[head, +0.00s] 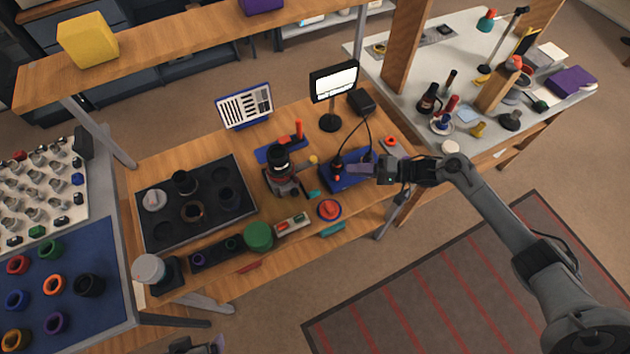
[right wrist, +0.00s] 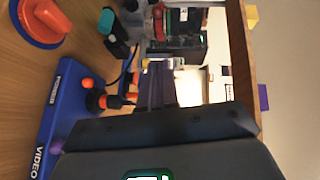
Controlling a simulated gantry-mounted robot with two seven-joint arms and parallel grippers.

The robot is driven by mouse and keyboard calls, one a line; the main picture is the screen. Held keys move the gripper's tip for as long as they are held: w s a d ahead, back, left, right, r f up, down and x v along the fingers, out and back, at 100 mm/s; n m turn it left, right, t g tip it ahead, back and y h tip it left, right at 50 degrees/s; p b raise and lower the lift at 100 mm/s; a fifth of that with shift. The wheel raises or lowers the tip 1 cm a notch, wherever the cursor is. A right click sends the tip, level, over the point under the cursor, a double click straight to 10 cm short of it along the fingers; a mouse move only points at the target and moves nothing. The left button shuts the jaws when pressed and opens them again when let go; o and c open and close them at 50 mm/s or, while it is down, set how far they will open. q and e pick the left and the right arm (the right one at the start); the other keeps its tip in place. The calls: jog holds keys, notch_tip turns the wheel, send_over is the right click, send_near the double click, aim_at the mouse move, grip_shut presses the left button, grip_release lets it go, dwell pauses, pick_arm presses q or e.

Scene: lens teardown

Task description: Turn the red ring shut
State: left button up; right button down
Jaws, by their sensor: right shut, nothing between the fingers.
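A black lens (head: 278,156) stands upright in a grey holder (head: 284,184) near the middle of the bench. A red ring (right wrist: 158,20) shows at the top of the right wrist view, beside grey holder parts; in the head view I cannot make it out clearly. My right gripper (head: 350,168) is shut and empty over the blue VIDEO block (right wrist: 62,110), to the right of the lens and apart from it. Its fingers (right wrist: 157,85) are together in the right wrist view. A dark piece, perhaps of my left arm, shows at the bottom edge of the head view; its fingers cannot be made out.
A red knob on a blue base (head: 329,210) and a green round piece (head: 259,236) stand near the front edge. A black tray (head: 165,232) lies left. A lit monitor (head: 334,82) stands behind. A cable hangs near the right gripper.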

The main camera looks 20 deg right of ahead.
jog(key=shift+w+d+r, duration=0.15)
jog(key=shift+w, duration=0.1)
dwell(0.3)
send_near(292, 175)
jog(key=w+a, duration=0.2)
jog(key=w, duration=0.1)
jog(key=shift+s+a+f, duration=0.2)
jog(key=shift+a+f, duration=0.2)
jog(key=shift+a, duration=0.4)
jog(key=shift+p, duration=0.35)
